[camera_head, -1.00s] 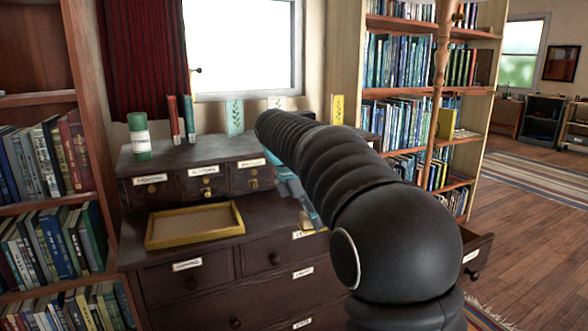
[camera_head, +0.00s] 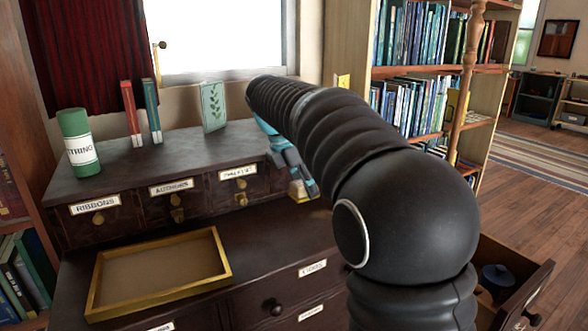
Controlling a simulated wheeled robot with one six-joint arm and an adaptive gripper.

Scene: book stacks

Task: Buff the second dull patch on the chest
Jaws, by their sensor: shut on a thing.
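The dark wooden chest (camera_head: 190,238) fills the left and middle of the view, with small labelled drawers above a ledge and larger drawers below. My gripper (camera_head: 303,188), blue-grey, points down over the right part of the ledge. It is shut on a small pale yellow thing (camera_head: 299,196), mostly hidden by the fingers; I cannot tell clearly what it is or whether it touches the wood. My black arm hides the chest's right side. I cannot make out a dull patch on the visible wood.
A shallow yellow tray (camera_head: 160,291) lies on the ledge at left. A green string tin (camera_head: 78,145), red book (camera_head: 131,115), teal book (camera_head: 152,112) and leaf card (camera_head: 213,107) stand on top. An open drawer (camera_head: 527,300) at right holds a dark blue pot (camera_head: 497,278).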

